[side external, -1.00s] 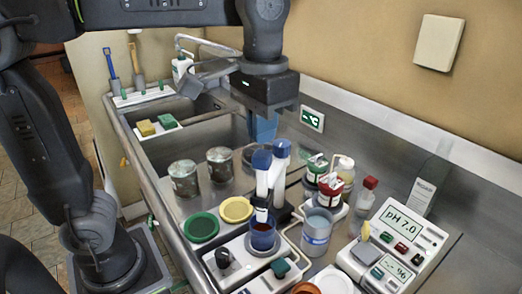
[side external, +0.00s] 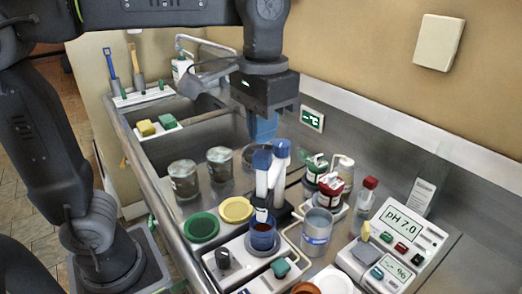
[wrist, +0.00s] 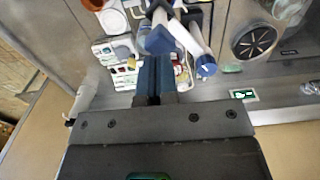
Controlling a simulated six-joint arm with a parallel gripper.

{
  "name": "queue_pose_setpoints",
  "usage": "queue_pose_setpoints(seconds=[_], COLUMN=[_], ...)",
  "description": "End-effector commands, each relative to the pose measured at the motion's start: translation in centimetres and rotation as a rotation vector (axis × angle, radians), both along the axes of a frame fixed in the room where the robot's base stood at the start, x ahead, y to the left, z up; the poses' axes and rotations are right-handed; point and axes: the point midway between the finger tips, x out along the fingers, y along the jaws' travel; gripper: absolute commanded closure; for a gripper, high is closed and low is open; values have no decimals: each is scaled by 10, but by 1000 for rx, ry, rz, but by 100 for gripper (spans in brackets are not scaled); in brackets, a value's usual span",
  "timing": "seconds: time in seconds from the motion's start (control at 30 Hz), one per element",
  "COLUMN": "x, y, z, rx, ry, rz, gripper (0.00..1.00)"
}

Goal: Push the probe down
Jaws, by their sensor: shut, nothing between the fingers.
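Two white probes with blue caps stand side by side at the middle of the bench in the side external view: a left probe (side external: 262,182) and a right probe (side external: 280,172). The left one stands over a blue cup (side external: 263,235) on a white base. I cannot tell which one the task means. My gripper (side external: 264,138) points down with its blue fingers together and empty, above and behind the blue caps. In the wrist view the shut fingers (wrist: 156,62) appear beside a white probe with a blue cap (wrist: 206,67). I cannot tell whether they touch it.
A pH meter (side external: 404,238) stands at the right. Jars (side external: 183,180) and green (side external: 201,227) and yellow (side external: 236,210) lids lie left. The sink (side external: 200,118) is behind.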

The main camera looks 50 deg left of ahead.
Motion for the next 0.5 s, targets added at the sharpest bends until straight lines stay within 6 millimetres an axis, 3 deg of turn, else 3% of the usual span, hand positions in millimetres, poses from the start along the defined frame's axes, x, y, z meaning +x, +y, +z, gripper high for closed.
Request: queue_pose_setpoints(seconds=[0.5], x=[0], y=[0], z=[-12], rx=[0], ry=[1], rz=[0], gripper=[100])
